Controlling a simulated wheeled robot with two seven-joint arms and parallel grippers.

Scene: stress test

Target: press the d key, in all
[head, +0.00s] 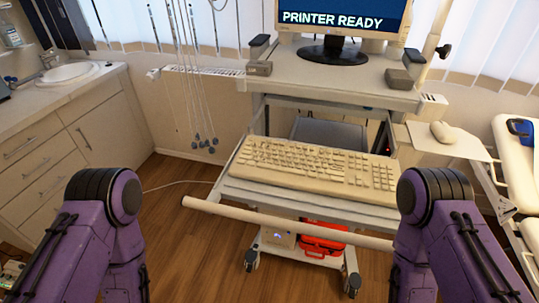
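A beige keyboard (315,166) lies on the pull-out shelf of a wheeled cart, in the middle of the head view. Its keys are too small to read, so I cannot tell the d key from the others. My two purple arms come in from the lower left and lower right, on either side of the keyboard. Neither gripper shows in the head view. No part of my arms visibly touches the keyboard.
A pale rail (285,222) runs across the cart's front, before the keyboard. A monitor (340,22) above reads "PRINTER READY". A mouse (443,132) lies on a side shelf at right. A sink (68,73) is at left, a bed (512,150) at right.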

